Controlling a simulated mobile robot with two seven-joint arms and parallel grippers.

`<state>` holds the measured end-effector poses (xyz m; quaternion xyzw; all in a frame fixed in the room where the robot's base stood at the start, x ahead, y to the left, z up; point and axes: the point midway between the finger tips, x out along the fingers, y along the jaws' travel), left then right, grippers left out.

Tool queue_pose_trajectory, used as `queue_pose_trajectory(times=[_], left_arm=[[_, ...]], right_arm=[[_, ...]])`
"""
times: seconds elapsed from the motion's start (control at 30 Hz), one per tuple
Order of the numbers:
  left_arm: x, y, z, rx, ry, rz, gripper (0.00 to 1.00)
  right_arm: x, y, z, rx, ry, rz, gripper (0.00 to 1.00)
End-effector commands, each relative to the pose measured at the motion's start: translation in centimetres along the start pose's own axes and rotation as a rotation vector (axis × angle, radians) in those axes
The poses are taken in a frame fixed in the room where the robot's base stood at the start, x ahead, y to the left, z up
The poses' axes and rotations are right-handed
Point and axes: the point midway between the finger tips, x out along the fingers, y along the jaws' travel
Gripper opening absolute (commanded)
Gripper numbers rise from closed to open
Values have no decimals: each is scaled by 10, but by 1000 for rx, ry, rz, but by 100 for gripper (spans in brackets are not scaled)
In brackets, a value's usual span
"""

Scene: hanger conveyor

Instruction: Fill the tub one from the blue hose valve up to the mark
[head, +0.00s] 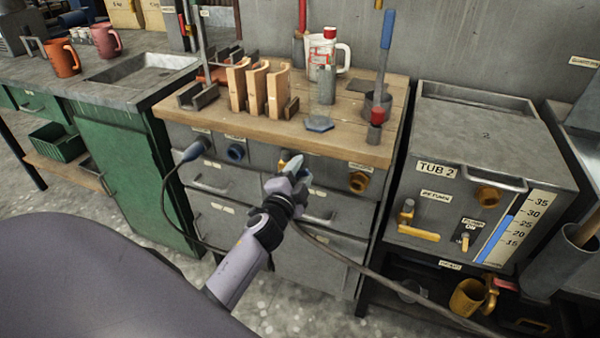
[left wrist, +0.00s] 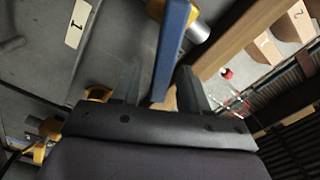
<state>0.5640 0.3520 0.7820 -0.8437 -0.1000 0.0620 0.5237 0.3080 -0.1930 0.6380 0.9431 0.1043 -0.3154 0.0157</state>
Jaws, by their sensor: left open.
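My left gripper (head: 297,170) is at the front of the wood-topped drawer unit. In the left wrist view its two fingers (left wrist: 158,85) are apart, with a blue bar (left wrist: 174,45) in the gap between them; I cannot tell whether they touch it. The bar looks like a valve handle, with brass and grey fittings (left wrist: 190,22) close by. My gripper hides most of it in the head view. No tub marked one can be made out; a "1" label (left wrist: 76,24) is on a grey surface in the wrist view. My right gripper is not in view.
A tub labelled TUB 2 (head: 480,140), with a scale (head: 505,225) and a blue level strip, stands at right. A dark hose (head: 385,275) crosses low to the right. Wooden blocks (head: 262,92), a bottle and a mug crowd the wooden top (head: 225,118). A sink is at left.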

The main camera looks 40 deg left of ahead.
Motion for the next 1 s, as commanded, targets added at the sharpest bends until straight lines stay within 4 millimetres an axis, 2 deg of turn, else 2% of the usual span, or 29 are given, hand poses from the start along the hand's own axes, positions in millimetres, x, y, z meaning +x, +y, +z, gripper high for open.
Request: queue_pose_trajectory(times=[0.17, 0.4, 0.6, 1.0], left_arm=[[-12, 1, 0, 0, -1, 2, 45], [-45, 1, 0, -1, -1, 1, 45], [-66, 1, 0, 0, 0, 1, 45], [-71, 0, 0, -1, 0, 0, 45]], right_arm=[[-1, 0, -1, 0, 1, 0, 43], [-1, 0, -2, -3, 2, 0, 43], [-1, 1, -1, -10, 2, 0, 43], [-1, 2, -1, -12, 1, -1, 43]])
